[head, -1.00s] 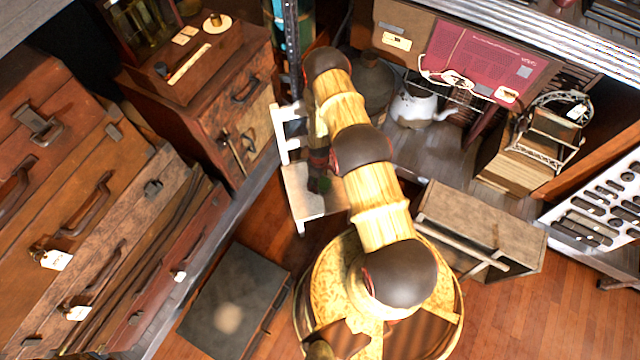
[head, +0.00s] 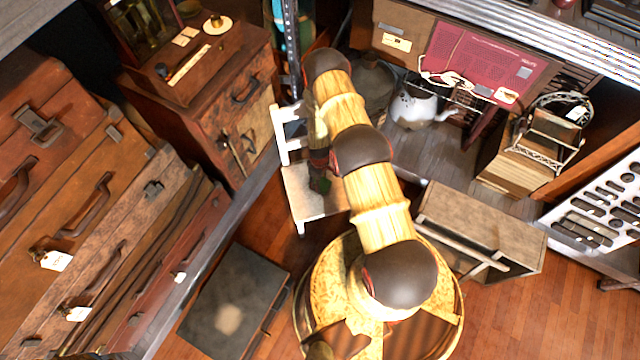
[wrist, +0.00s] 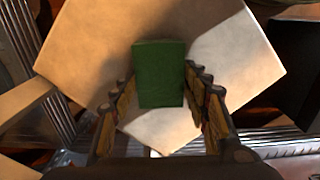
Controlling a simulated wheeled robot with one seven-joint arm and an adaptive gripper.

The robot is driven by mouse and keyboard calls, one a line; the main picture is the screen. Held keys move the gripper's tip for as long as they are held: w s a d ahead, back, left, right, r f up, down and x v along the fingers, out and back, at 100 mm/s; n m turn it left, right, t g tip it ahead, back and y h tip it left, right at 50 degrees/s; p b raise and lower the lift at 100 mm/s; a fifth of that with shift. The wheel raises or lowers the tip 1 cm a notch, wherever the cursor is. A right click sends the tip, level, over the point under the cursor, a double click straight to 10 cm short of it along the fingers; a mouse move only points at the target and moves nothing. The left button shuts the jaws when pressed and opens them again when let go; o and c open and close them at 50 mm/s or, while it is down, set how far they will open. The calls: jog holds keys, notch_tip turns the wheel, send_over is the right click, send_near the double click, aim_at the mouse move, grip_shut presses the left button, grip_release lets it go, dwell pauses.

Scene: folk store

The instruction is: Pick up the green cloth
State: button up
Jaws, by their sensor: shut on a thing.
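The green cloth (wrist: 159,72) looks like a small folded green block in the middle of the wrist view. My gripper (wrist: 163,88) has a jointed finger on each side of it and is shut on it. Below the cloth is a pale, square-cornered seat top (wrist: 235,65), part lit and part in shadow. I cannot tell whether the cloth touches it. In the head view my gripper (head: 318,160) points down over the pale seat (head: 308,205), and a small dark green patch shows at its tip. My arm hides part of the seat.
Stacked suitcases (head: 60,180) and a wooden cabinet (head: 205,100) stand on the left. A dark flat case (head: 235,300) lies on the floor. A white kettle (head: 410,108) is on a shelf behind. A grey-brown box (head: 485,225) stands to the right. Wooden floor is clear at lower right.

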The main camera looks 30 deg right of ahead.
jog(key=shift+r, duration=0.4)
notch_tip(320, 180, up, 2)
jog(key=shift+w+r+p, duration=0.1)
jog(key=shift+r+p, duration=0.05)
jog(key=shift+p, duration=0.75)
jog(key=s+a+r+p, duration=0.2)
jog(key=s+r+p, duration=0.3)
jog(key=s+r, duration=0.5)
jog(key=shift+s+a, duration=0.35)
jog(key=shift+s, duration=1.6)
jog(key=o, duration=0.7)
jog(key=c, duration=0.4)
